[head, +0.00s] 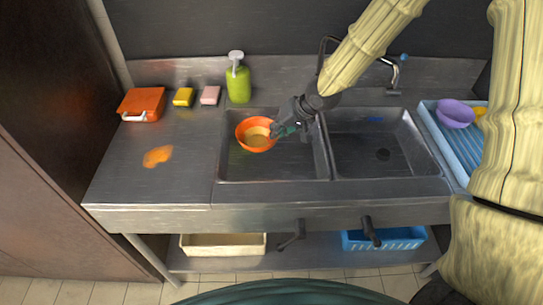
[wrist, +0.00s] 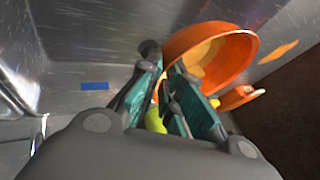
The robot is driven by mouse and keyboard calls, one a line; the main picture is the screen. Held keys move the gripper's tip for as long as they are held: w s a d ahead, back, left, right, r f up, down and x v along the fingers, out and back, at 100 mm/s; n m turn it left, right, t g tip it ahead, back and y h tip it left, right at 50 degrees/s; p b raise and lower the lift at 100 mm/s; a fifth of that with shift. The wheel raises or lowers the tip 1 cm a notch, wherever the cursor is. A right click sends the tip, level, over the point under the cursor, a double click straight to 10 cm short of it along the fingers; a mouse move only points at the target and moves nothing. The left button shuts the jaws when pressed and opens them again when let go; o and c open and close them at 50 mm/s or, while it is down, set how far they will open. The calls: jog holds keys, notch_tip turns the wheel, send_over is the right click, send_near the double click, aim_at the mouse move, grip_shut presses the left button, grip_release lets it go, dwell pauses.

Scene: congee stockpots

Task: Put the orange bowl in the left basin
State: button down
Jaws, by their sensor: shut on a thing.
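The orange bowl (head: 241,133) is over the left basin (head: 240,175) in the head view, with its pale tan inside showing. My gripper (head: 285,131) comes in from the right and is shut on the bowl's right rim. In the wrist view, the orange bowl (wrist: 236,68) is tilted in the picture, and my gripper's fingers (wrist: 172,90) reach its near edge. I cannot tell whether the bowl touches the basin floor.
The empty right basin (head: 385,160) lies beside it. A green soap bottle (head: 238,83), pink sponge (head: 210,95), yellow sponge (head: 183,97) and orange box (head: 142,103) stand behind and left. An orange spill (head: 157,156) marks the counter. A blue rack (head: 457,150) holds a purple bowl (head: 455,113).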

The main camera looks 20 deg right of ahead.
jog(key=shift+s+d+f+p, duration=0.5)
jog(key=shift+d+f+p, duration=0.15)
jog(key=shift+f, duration=1.4)
jog(key=shift+s+d+f+p, duration=0.55)
jog(key=shift+f+p, duration=0.2)
jog(key=shift+f, duration=1.35)
jog(key=shift+s+d+f+p, duration=0.5)
jog(key=shift+d+f+p, duration=0.15)
jog(key=shift+f, duration=1.4)
jog(key=c, duration=2)
grip_release()
jog(key=shift+f, duration=0.15)
jog(key=shift+c, duration=0.2)
jog(key=o, duration=0.4)
jog(key=shift+o, duration=0.2)
jog(key=b+v, duration=0.1)
jog(key=v, duration=1.1)
jog(key=shift+w+d+b, duration=0.15)
jog(key=shift+b, duration=0.2)
